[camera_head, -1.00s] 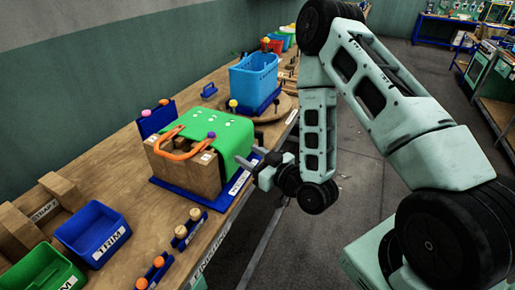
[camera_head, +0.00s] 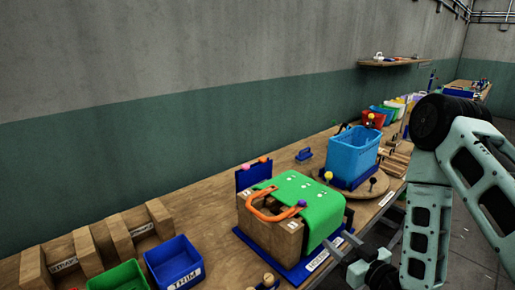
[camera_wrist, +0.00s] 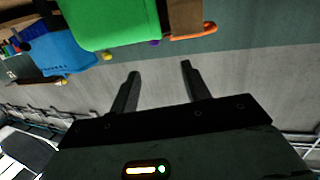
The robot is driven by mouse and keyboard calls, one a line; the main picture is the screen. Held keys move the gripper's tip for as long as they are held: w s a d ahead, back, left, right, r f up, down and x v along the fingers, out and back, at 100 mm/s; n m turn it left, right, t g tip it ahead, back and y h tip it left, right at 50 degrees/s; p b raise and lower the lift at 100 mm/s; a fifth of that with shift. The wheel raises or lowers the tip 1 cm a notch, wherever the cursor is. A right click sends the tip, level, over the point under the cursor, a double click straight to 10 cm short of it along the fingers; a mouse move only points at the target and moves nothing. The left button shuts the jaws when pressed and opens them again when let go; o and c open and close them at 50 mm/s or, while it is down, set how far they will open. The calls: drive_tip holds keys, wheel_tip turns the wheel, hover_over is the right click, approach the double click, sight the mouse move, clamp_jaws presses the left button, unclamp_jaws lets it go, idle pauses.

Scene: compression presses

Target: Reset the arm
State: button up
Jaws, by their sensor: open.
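My arm shows at the right of the head view, folded downward. My gripper (camera_head: 347,262) is at the bench's front edge, just right of the wooden press block with the green cover (camera_head: 308,199). In the wrist view the two fingers of my gripper (camera_wrist: 158,78) are spread apart with nothing between them. The green cover (camera_wrist: 110,20) appears at the top of that view, beyond the fingertips. An orange handle (camera_head: 262,207) loops over the block's left front. I cannot tell in the head view exactly how far the fingers are from the block.
A blue basket (camera_head: 352,155) stands on a round wooden board behind the press. A blue TRIM bin (camera_head: 174,264) and a green bin (camera_head: 118,277) sit at the front left. A wall shelf (camera_head: 395,62) is at the back. Floor is free at the right.

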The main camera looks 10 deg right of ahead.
drive_tip(key=s+a+n+g+b, duration=0.3)
drive_tip(key=s+a+n+g, duration=0.1)
drive_tip(key=a+g, duration=0.6)
drive_tip(key=s+r+g+h+b, duration=0.1)
drive_tip(key=s+r+g+h, duration=0.1)
drive_tip(key=s, duration=0.8)
drive_tip(key=s+a+r+g+h+b, duration=0.1)
drive_tip(key=s+r+g+h, duration=0.2)
drive_tip(key=s+r, duration=0.3)
drive_tip(key=s, duration=0.4)
drive_tip(key=shift+a+r+g, duration=0.2)
drive_tip(key=shift+r+g, duration=0.2)
